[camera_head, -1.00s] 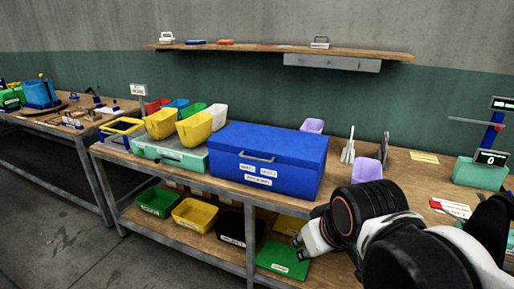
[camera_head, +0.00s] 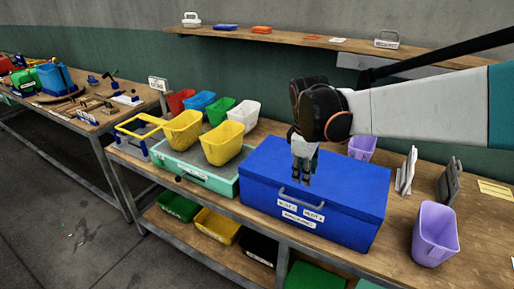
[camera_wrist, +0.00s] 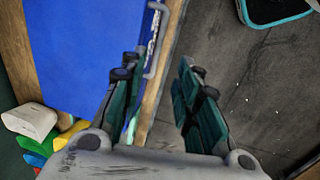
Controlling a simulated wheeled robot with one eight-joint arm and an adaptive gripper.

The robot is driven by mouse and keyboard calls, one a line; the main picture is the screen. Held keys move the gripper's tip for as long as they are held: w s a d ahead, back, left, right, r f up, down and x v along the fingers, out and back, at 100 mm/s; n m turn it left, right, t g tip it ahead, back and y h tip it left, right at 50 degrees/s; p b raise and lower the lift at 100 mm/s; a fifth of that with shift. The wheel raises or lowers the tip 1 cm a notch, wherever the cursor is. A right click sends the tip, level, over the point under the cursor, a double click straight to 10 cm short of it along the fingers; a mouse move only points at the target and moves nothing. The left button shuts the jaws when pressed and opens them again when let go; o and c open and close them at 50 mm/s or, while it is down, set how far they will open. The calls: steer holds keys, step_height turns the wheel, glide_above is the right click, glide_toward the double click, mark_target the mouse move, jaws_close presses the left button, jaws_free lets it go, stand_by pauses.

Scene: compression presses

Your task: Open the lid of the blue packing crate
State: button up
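The blue packing crate (camera_head: 345,190) stands on the workbench with its lid (camera_head: 350,176) shut. A grey bar handle (camera_head: 304,205) and white labels show on its front. My gripper (camera_head: 301,183) points down over the lid's front edge, just above and behind the handle in the head view. In the wrist view the blue lid (camera_wrist: 75,45) fills the upper left, and the handle (camera_wrist: 152,60) shows near the left finger. My gripper's fingers (camera_wrist: 160,78) are apart with nothing held. Whether a finger touches the crate, I cannot tell.
A purple bin (camera_head: 435,232) stands at right, another purple bin (camera_head: 362,147) behind. A shelf (camera_head: 290,40) runs along the wall.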

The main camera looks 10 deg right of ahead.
mark_target(303, 203)
steer(key=f+b, duration=0.1)
steer(key=f, duration=0.3)
steer(key=w+d+f+b, duration=0.1)
steer(key=f+b, duration=0.1)
steer(key=f, duration=0.3)
steer(key=w+f+b, duration=0.1)
steer(key=f, duration=0.3)
steer(key=shift+d+f, duration=0.2)
steer(key=shift+d, duration=0.1)
jaws_close()
